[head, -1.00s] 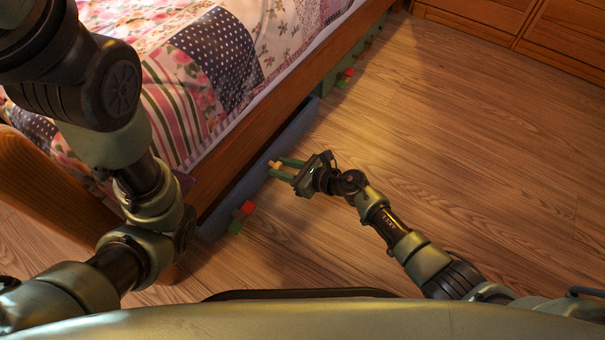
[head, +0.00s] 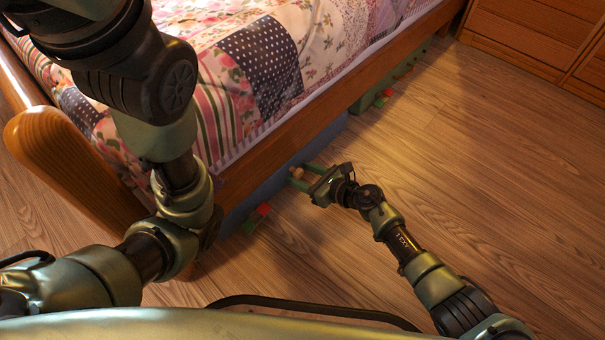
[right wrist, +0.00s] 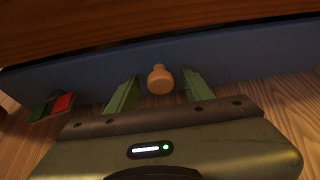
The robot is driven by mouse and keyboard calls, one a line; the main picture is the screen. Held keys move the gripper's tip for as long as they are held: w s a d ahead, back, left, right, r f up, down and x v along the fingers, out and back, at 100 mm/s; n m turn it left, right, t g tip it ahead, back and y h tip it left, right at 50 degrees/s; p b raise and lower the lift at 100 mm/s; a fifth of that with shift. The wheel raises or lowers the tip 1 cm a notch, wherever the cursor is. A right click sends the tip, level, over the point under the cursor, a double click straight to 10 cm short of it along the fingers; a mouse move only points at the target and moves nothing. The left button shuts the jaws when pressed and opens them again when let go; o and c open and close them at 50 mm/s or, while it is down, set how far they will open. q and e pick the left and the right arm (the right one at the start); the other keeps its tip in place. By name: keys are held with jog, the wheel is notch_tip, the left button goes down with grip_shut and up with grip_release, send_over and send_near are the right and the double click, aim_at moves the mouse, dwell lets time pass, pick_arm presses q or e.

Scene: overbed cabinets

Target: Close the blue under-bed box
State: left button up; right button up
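The blue under-bed box (head: 262,192) shows as a low blue front below the bed's wooden side rail in the head view. In the right wrist view its blue front (right wrist: 235,62) runs across the picture, with a round wooden knob (right wrist: 160,79) on it. My right gripper (head: 299,174) is low at the box front. Its two green fingers are apart, one on each side of the knob, and I see gaps between fingers and knob. How far the box stands out from under the bed is hard to tell. My left gripper is out of view; only the left arm shows.
The bed (head: 270,70) with a patchwork cover stands along the left. Red and green blocks (head: 257,218) are at the box's near end. A green box (head: 395,80) with coloured blocks is farther along. Wooden drawers (head: 535,40) stand at top right. The wooden floor on the right is clear.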

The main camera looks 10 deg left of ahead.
jog(key=p+v, duration=0.4)
jog(key=v, duration=0.3)
jog(key=shift+s+d, duration=0.2)
jog(key=shift+d, duration=0.1)
jog(key=shift+r, duration=0.1)
